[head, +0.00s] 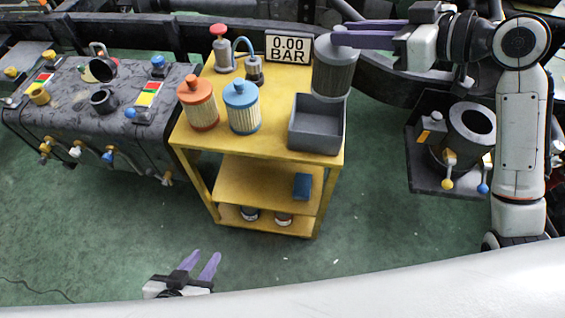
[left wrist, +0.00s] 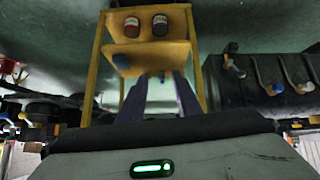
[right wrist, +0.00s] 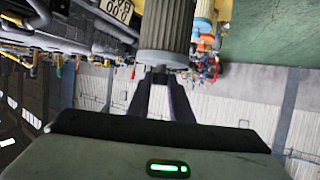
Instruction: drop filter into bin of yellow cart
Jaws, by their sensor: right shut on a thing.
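A grey pleated filter (head: 334,68) hangs in my right gripper (head: 345,37), which is shut on its top end. The filter is just behind and above the dark grey bin (head: 316,126), overlapping its back edge in the head view. In the right wrist view the filter (right wrist: 165,28) fills the space beyond the fingertips. The bin stands at the right front of the yellow cart's top (head: 270,110) and looks empty. My left gripper (head: 200,266) is open and empty, low in front of the cart. In the left wrist view its purple fingers (left wrist: 160,95) are spread toward the cart.
An orange filter (head: 198,104) and a blue filter (head: 241,107) stand on the cart, with a hand pump (head: 222,48) and a 0.00 BAR display (head: 289,47) behind. A dark tank (head: 90,110) is at the left. A dark tray with a cylindrical housing (head: 470,130) is at the right.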

